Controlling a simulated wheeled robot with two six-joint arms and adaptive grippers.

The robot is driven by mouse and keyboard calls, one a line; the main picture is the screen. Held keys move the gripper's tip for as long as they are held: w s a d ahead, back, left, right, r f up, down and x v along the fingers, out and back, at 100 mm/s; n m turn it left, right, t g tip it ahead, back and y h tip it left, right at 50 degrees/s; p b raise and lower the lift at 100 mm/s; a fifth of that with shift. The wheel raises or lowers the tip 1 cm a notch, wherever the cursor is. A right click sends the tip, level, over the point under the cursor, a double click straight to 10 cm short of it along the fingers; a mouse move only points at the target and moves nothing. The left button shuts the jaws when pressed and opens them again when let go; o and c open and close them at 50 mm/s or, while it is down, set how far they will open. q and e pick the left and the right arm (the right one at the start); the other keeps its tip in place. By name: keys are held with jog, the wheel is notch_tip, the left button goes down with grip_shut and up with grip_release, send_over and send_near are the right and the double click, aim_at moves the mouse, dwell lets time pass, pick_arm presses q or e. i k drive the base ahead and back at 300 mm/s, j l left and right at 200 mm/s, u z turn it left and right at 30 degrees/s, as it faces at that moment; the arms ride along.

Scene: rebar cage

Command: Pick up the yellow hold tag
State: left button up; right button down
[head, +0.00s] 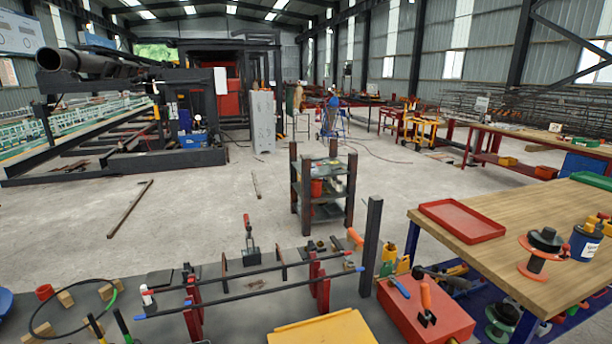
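I cannot make out the yellow hold tag for certain. Small yellow pieces (402,266) show just right of a dark upright post, behind a red box (425,308); they are too small to identify. A larger flat yellow panel (325,329) lies at the bottom edge and is cut off by the frame; I see no writing on it. Neither of my grippers is in view.
Two long bars (240,294) rest on red supports in front of me. A dark post (371,240) stands to their right. A wooden table (520,228) with a red tray (461,220) is at right. Open concrete floor (210,212) lies beyond.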

aim_at(403, 266)
jog(key=l+u, duration=0.1)
jog(key=u, duration=0.5)
jog(key=l+u, duration=0.2)
jog(key=l, duration=0.15)
jog(key=k+l+u, duration=0.1)
jog(key=l+u, duration=0.15)
jog(key=k+l+u, duration=0.2)
jog(key=l, duration=0.3)
jog(key=l+u, duration=0.25)
jog(key=k+l+u, duration=0.2)
jog(key=l, duration=0.15)
